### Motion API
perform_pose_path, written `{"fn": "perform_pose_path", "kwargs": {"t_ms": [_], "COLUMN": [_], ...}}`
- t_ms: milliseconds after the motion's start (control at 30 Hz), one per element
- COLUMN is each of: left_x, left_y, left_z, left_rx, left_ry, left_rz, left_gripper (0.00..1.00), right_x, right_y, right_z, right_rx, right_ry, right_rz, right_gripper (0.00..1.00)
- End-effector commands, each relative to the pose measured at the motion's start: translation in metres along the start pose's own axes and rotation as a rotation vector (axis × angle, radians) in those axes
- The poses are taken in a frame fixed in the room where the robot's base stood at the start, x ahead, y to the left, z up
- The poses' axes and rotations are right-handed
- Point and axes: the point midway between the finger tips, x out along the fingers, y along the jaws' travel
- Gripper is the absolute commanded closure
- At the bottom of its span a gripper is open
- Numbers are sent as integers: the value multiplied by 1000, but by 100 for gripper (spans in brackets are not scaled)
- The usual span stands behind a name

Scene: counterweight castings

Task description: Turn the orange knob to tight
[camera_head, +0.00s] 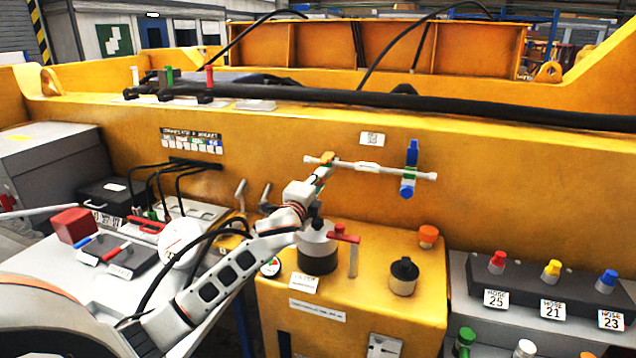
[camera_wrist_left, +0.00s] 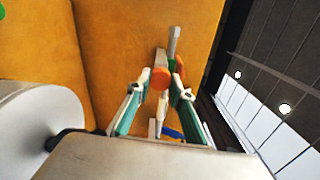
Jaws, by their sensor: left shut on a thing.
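A pale horizontal pipe (camera_head: 375,168) stands off the yellow wall. The orange knob (camera_head: 327,158) sits near its left end, partly covered by my left gripper (camera_head: 322,170). In the left wrist view the knob's round orange face (camera_wrist_left: 160,78) lies between the two fingers of my left gripper (camera_wrist_left: 158,88), which is shut on it. The knob's marking and turn angle cannot be read. A blue-handled valve with a green collar (camera_head: 409,172) is at the pipe's right end. My right gripper is not in view.
A yellow cabinet (camera_head: 350,300) stands below the pipe, with a black-capped filler (camera_head: 403,276), a red-handled valve (camera_head: 343,239) and another orange cap (camera_head: 428,236). Labelled hose fittings (camera_head: 552,270) are at right. Black cables (camera_head: 175,175) hang at left. The wall right of the pipe is clear.

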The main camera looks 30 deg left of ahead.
Motion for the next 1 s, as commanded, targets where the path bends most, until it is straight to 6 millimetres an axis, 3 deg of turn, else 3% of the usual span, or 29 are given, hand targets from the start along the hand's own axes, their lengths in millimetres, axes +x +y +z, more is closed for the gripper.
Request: {"fn": "perform_pose_path", "kwargs": {"t_ms": [500,533,567,1000], "left_x": [0,0,0,-5], "left_y": [0,0,0,0], "left_z": [0,0,0,0], "left_rx": [18,18,18,17], "left_ry": [-1,-1,-1,0], "left_rz": [0,0,0,1], "left_gripper": [100,71,63,62], "right_x": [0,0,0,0], "right_y": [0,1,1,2], "right_z": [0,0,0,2], "right_rx": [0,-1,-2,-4], "right_ry": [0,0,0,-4], "right_rz": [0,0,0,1], "right_gripper": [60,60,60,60]}}
